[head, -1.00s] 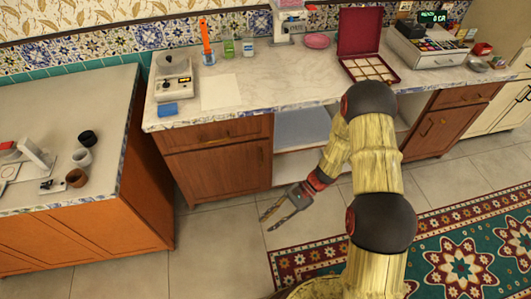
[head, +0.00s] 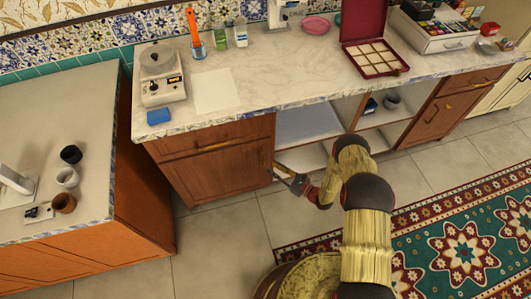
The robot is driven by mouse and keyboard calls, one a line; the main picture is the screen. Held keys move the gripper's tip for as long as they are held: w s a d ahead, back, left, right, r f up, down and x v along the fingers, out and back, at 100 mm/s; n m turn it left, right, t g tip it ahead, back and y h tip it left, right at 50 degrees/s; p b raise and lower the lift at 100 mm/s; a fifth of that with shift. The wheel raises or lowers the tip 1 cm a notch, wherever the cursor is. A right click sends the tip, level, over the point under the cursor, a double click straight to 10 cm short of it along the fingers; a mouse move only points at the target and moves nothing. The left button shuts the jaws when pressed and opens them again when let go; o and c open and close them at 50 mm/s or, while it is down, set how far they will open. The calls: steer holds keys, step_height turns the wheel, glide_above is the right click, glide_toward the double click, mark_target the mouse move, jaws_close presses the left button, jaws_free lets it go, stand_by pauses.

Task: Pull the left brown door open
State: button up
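The left brown door (head: 215,176) is a wooden cabinet front under the marble counter, below a brown drawer (head: 215,140). It looks shut, flush with the cabinet front. Its small vertical handle (head: 266,160) is near its right edge. My gripper (head: 273,171) is at that right edge, close to the handle, with its fingers pointing left. The fingertips look spread apart, and I see nothing held between them. Whether a finger touches the handle or door is too small to tell.
Open shelves (head: 305,158) are right of the door, behind my arm. Another brown door (head: 438,118) is farther right. An orange-brown counter block (head: 140,205) stands close on the left. Tiled floor (head: 220,235) lies in front of the door, and a patterned rug (head: 450,235) lies at right.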

steer(key=r+b, duration=0.1)
steer(key=b, duration=0.1)
glide_above(264, 165)
steer(key=shift+w+t, duration=0.35)
steer(key=shift+t, duration=0.05)
steer(key=shift+c, duration=0.8)
steer(key=c, duration=0.4)
jaws_close()
